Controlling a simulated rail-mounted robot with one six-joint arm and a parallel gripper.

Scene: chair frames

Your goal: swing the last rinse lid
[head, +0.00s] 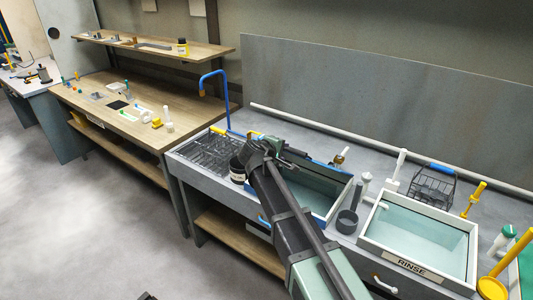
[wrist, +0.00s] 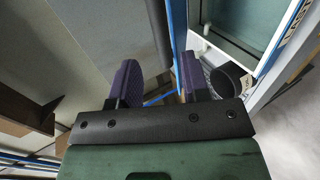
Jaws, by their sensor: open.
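The tank labelled RINSE (head: 411,268) stands at the right of the bench in the head view. It has a white rim and pale green water inside, and its top is open. I cannot make out a lid on it. A second tank with a blue edge (head: 318,164) lies left of it, partly hidden behind my arm. My gripper (head: 270,148) is over the left part of that tank, well left of the RINSE tank. In the wrist view my gripper's (wrist: 160,82) two purple fingers are apart with nothing held between them.
A black pot (head: 237,172) with a white label stands close to my gripper; the wrist view also shows it (wrist: 230,80). A wire drying rack (head: 208,153) and blue tap (head: 203,84) are left. A wire basket (head: 431,187) and yellow-handled tool (head: 474,197) stand behind the RINSE tank.

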